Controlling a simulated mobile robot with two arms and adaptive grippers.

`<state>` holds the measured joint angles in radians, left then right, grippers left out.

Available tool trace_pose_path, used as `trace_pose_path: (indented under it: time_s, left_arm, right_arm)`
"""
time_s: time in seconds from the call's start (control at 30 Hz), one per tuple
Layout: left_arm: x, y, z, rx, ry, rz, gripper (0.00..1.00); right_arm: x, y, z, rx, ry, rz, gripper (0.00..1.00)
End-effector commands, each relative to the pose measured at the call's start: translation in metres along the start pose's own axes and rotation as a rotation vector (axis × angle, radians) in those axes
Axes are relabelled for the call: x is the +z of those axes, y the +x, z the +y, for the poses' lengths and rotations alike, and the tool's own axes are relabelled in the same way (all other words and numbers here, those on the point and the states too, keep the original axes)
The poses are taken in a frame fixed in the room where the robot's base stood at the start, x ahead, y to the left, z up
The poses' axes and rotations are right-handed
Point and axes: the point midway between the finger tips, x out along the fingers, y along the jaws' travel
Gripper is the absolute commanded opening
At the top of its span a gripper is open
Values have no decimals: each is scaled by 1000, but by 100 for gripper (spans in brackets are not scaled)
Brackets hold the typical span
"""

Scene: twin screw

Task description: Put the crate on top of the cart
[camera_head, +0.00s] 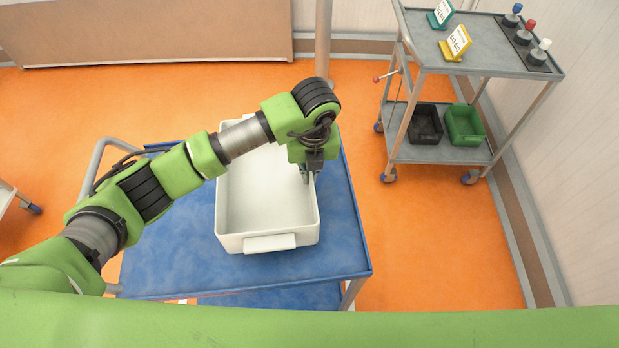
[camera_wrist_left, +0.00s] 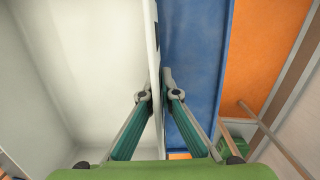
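The white, open, empty crate (camera_head: 268,218) is over the blue top of the cart (camera_head: 170,262) in the middle of the head view. I cannot tell for sure whether its bottom touches that top. My left gripper (camera_head: 309,177) is at the crate's right wall. In the left wrist view, the fingers of the left gripper (camera_wrist_left: 157,95) are on both sides of the crate's wall (camera_wrist_left: 153,50), close against it, and look shut on it. My left arm hides part of the crate's far left side. My right gripper is not in view.
A grey two-shelf trolley (camera_head: 485,50) stands at the back right, with signs and knobs on top. A black bin (camera_head: 425,124) and a green bin (camera_head: 464,125) are on its lower shelf. Orange floor lies clear between it and the blue cart.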

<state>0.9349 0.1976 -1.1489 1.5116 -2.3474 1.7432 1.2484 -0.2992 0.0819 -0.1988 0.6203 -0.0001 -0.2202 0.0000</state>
Motion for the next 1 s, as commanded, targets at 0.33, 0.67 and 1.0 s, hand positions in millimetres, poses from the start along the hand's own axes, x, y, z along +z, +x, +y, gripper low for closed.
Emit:
trace_pose_path:
  time_s: [0.33,0.67,1.0]
  left_arm:
    - [-4,27,-1,0,0,-1,0]
    - [-5,30,-1,0,0,1,21]
    - [-5,28,-1,0,-1,1,21]
  right_arm:
    - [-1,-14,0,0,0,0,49]
    - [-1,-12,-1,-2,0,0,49]
    - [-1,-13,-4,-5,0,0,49]
